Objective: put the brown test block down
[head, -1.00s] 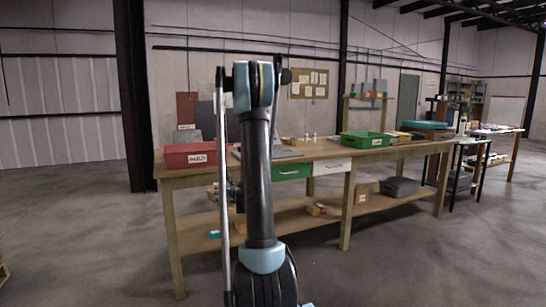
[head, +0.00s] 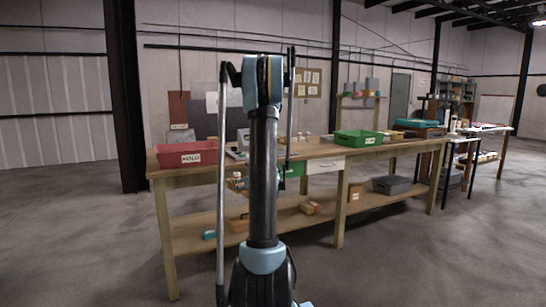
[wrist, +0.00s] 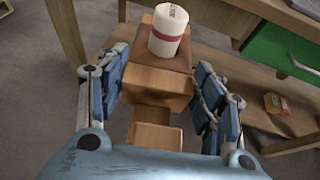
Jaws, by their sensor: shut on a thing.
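The brown test block (wrist: 157,80) is between the two fingers of my gripper (wrist: 160,92) in the wrist view, and the gripper is shut on it. A white cylinder with a red band (wrist: 168,30) appears at the block's far upper side; I cannot tell for certain whether it rests on the block. In the head view my arm hides most of the gripper. A small white shape shows left of the arm, in front of the workbench (head: 228,168), below its top edge.
A lower shelf (head: 190,238) runs under the bench, with a grey bin (head: 390,185) and small boxes (head: 311,208). A red bin (head: 186,154) and a green bin (head: 358,137) stand on top. A bench leg (wrist: 66,32) and green drawer (wrist: 288,48) are near the gripper.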

